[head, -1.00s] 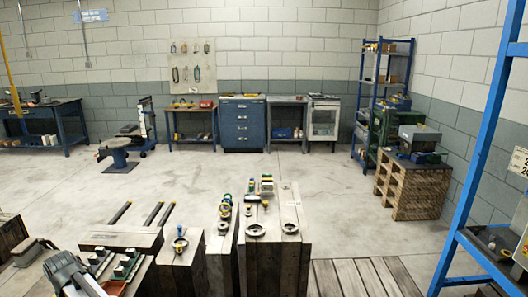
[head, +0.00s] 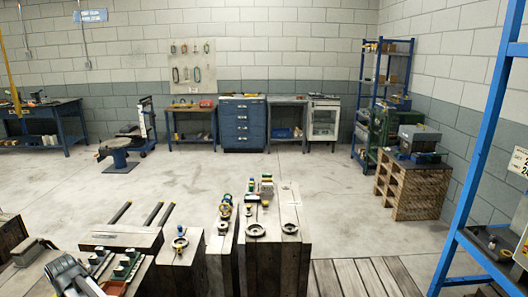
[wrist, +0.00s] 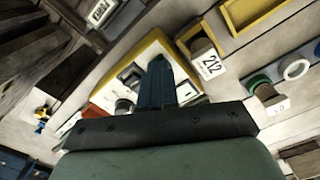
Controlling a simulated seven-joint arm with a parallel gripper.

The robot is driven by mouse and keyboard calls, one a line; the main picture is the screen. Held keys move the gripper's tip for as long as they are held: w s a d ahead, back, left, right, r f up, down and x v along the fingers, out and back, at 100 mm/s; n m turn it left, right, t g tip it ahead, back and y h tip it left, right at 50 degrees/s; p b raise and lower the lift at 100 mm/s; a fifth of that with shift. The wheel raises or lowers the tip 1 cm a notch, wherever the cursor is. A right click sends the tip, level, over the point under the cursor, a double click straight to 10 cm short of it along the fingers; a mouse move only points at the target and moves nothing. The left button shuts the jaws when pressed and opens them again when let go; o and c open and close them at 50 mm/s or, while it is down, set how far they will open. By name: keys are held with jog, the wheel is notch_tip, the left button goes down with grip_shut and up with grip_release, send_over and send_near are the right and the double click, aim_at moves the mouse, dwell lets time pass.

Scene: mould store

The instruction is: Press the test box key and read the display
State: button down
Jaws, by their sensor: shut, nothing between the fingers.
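In the wrist view a white box with a yellow rim (wrist: 152,47) lies under my gripper, and it looks like the test box. A grey framed panel (wrist: 131,75), perhaps its display, shows on its face left of the fingers; I cannot read anything on it. A dark round part (wrist: 123,106) and an orange-red part (wrist: 93,111) are beside it. My gripper (wrist: 157,66) is shut and empty, its fingertips over the box face. I cannot tell whether they touch it. The fingers and gripper body hide part of the box, and I cannot make out which part is the key.
Green (wrist: 260,86) and blue-white (wrist: 295,68) round parts lie farther right. In the head view wooden blocks (head: 270,255) carry several fittings.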

jog(key=shift+r, duration=3.5)
jog(key=shift+f, duration=0.1)
jog(key=w+d+f+m+g+h, duration=0.1)
jog(key=w+d+f, duration=0.2)
jog(key=d+f, duration=0.6)
jog(key=w+d+f+m, duration=0.2)
jog(key=w+d+f, duration=0.2)
jog(key=d+f, duration=0.55)
jog(key=s+d+f+m+g, duration=0.1)
jog(key=d+f, duration=0.6)
jog(key=d, duration=0.4)
jog(key=s+d+f+m+g, duration=0.1)
jog(key=s+d+f+m, duration=0.1)
jog(key=d+f, duration=0.65)
jog(key=s+d+f+m+g, duration=0.1)
jog(key=s+d+f, duration=0.35)
jog(key=d, duration=0.45)
jog(key=s+d+f+m+g, duration=0.15)
jog(key=s+d+f, duration=0.35)
jog(key=d, duration=0.5)
jog(key=s+d+f+m, duration=0.1)
jog(key=s+d, duration=0.4)
jog(key=s, duration=0.4)
jog(key=s+d+f+m+g+y, duration=0.1)
jog(key=s+d+f+m, duration=0.1)
jog(key=s+d, duration=0.4)
jog(key=s, duration=0.4)
jog(key=shift+s, duration=0.3)
